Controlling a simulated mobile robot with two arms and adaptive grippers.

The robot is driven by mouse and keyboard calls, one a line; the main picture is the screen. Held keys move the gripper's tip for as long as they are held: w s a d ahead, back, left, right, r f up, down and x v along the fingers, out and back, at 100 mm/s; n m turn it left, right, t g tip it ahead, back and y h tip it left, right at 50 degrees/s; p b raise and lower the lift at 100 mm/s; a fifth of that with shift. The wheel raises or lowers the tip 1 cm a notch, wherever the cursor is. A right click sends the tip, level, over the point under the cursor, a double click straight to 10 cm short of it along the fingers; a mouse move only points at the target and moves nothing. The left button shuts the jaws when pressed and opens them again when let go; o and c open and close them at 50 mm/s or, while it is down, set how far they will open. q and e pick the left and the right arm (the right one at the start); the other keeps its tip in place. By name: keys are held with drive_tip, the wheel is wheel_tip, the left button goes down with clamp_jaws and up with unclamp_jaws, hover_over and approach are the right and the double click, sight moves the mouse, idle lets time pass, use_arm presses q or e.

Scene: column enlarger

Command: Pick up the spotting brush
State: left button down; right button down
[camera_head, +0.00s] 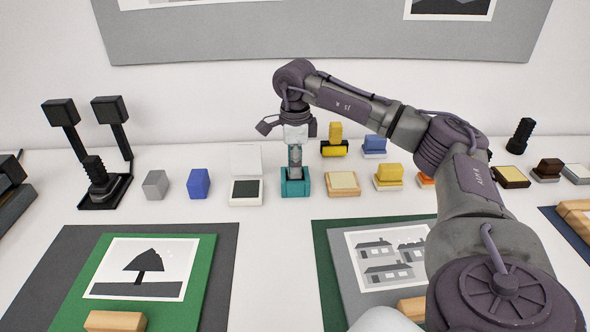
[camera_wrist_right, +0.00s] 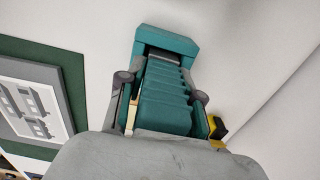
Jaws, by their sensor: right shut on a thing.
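A teal item (camera_head: 289,186) with a broad base and an upright ribbed handle is at the middle of the white table. I take it to be the spotting brush, though no bristles show. My right gripper (camera_head: 295,150) points down from above, its fingers around the handle. In the right wrist view the gripper (camera_wrist_right: 161,88) has a finger on each side of the ribbed teal handle (camera_wrist_right: 164,105). The base appears to be at the table surface; I cannot tell if there is a gap under it. My left gripper is out of view.
Close by are an open white box (camera_head: 246,193), a blue block (camera_head: 199,184), a grey block (camera_head: 155,185), a tan pad (camera_head: 343,183) and a yellow-topped item (camera_head: 388,175). A black two-armed stand (camera_head: 105,188) is left.

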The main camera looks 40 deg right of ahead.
drive_tip(key=shift+r, duration=0.1)
drive_tip(key=shift+r, duration=0.5)
drive_tip(key=r, duration=0.3)
drive_tip(key=shift+s+d+r+b, duration=0.2)
drive_tip(key=shift+s+d+b, duration=0.1)
drive_tip(key=shift+d+b, duration=0.1)
drive_tip(key=s+d+r, duration=0.6)
drive_tip(key=s, duration=0.2)
drive_tip(key=shift+s+d+r, duration=0.15)
drive_tip(key=shift+s+r, duration=0.1)
drive_tip(key=shift+s, duration=0.1)
drive_tip(key=c, duration=1.4)
unclamp_jaws()
clamp_jaws()
